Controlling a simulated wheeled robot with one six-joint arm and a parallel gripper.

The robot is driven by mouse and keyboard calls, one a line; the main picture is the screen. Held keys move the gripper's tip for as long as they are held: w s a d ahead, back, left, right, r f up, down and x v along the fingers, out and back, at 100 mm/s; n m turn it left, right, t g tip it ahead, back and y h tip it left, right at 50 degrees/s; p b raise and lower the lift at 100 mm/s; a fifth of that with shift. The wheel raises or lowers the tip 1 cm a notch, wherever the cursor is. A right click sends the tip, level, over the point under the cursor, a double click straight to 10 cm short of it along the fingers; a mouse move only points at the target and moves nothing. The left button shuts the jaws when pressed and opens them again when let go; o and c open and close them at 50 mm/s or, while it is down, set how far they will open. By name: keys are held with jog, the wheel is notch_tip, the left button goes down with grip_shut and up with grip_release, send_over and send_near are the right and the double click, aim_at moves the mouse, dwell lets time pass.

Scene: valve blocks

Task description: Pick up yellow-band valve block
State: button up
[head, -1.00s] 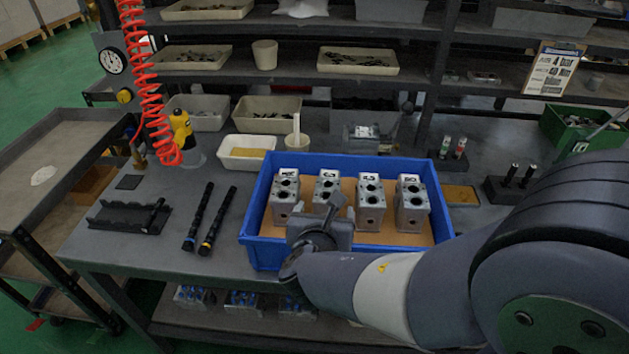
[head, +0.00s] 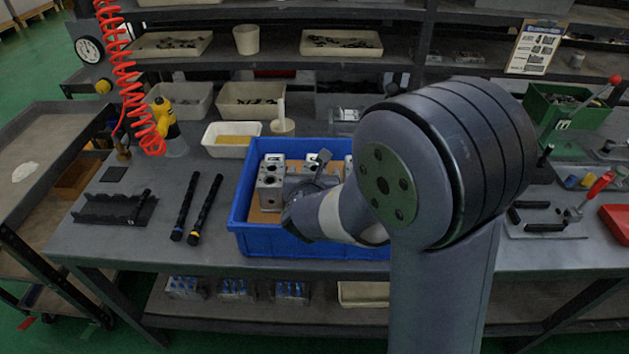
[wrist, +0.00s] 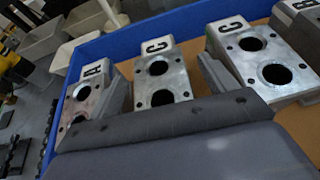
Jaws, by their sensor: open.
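Several grey metal valve blocks with round bores stand in a blue bin (head: 238,205). The leftmost block (head: 269,185) shows clearly in the head view; my arm hides most of the others. The wrist view shows a block lettered A (wrist: 82,104), a middle block lettered C (wrist: 160,90) and a right block (wrist: 268,62) with a similar letter. I see no yellow band on any block. My gripper (head: 320,166) is over the bin, open and empty. One finger (wrist: 219,78) shows between the middle and right blocks; I cannot tell whether it touches either.
Two black rods, one with a yellow ring (head: 205,208), lie left of the bin beside a black rack (head: 113,208). A red coiled hose (head: 125,85) hangs at left. A white tray (head: 231,142) stands behind. Tools and a green bin (head: 568,110) are at right.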

jog(key=shift+c, duration=0.2)
grip_shut()
jog(key=shift+w+r, duration=0.15)
jog(key=shift+r, duration=0.05)
dwell(0.8)
